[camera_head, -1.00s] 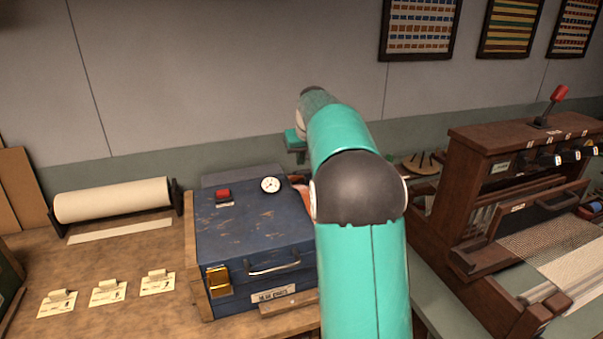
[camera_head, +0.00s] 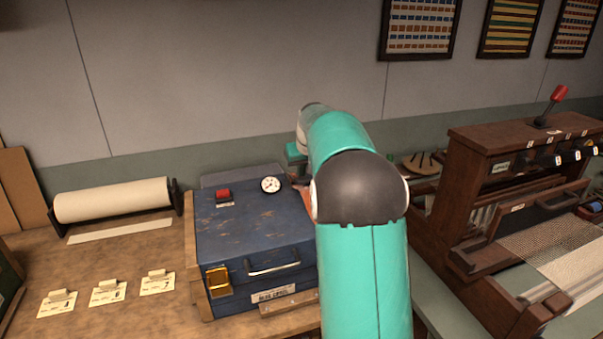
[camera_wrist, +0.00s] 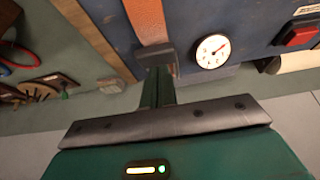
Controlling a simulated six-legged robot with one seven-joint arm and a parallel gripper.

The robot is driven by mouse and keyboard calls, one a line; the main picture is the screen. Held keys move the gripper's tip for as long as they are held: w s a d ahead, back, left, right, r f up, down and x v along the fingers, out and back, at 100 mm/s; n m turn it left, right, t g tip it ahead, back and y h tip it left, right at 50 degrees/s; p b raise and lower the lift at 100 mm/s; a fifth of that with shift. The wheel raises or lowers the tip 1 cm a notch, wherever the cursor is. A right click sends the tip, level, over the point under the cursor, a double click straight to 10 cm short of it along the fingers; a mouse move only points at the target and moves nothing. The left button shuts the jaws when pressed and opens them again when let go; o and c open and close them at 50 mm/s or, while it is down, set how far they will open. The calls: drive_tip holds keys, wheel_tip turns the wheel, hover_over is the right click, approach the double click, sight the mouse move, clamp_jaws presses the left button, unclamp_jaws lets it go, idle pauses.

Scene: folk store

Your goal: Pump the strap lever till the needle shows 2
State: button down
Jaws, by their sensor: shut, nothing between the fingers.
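A blue chest (camera_head: 250,225) stands on the bench. An orange strap (camera_wrist: 147,20) runs along the chest in the wrist view. A dark grey block (camera_wrist: 157,57), perhaps the strap lever, lies at the strap's end beside the gauge. My gripper (camera_wrist: 158,84) is shut and empty, its green fingers reaching that block; I cannot tell whether they touch. My arm hides the chest's right side in the head view.
A red button (camera_head: 223,193) is on the lid, left of the gauge. A gold latch (camera_head: 219,281) and handle are in front. A paper roll (camera_head: 112,199) and several tags lie left. A wooden loom (camera_head: 480,190) stands right. The wall is behind.

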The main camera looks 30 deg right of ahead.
drive_tip(key=shift+f, duration=0.65)
drive_tip(key=shift+r, duration=0.1)
wheel_tip(320, 180, up, 9)
idle(0.4)
idle(0.4)
idle(0.4)
drive_tip(key=shift+w+f, duration=0.15)
drive_tip(key=shift+f, duration=0.95)
drive_tip(key=shift+w+f, duration=0.1)
drive_tip(key=shift+f, duration=0.95)
